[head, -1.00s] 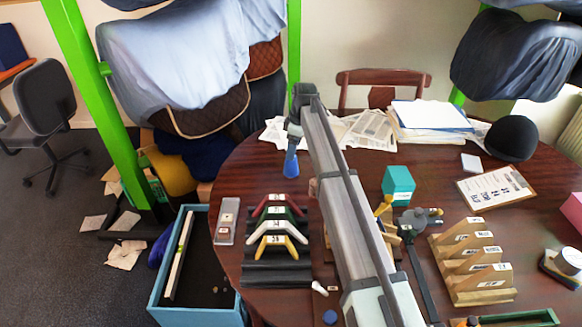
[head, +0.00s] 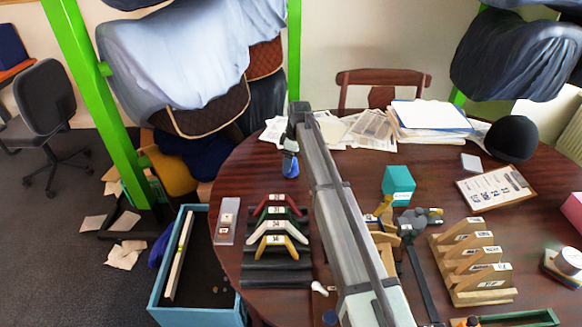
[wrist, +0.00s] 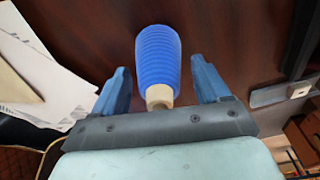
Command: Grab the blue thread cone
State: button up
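The blue thread cone (wrist: 158,58) shows in the wrist view as a ribbed blue body with a pale tan tip at its near end. My gripper (wrist: 162,78) is open, with one blue finger on each side of the cone's near end. Gaps show between the cone and both fingers, and nothing is held. In the head view the blue at my gripper (head: 290,165) is small, on the table's far left part, and I cannot clearly separate cone from fingers there.
The dark wooden table (head: 235,165) has papers (head: 370,130) behind my gripper. A rack of coloured angled pieces (head: 277,235) stands nearer, beside a small clear-lidded case (head: 228,220). A teal box (head: 398,184) and wooden slotted rack (head: 470,262) are to the right. A blue bin (head: 200,310) stands left.

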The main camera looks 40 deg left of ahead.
jog(key=c, duration=1.1)
jog(key=shift+o, duration=0.2)
jog(key=shift+r, duration=0.1)
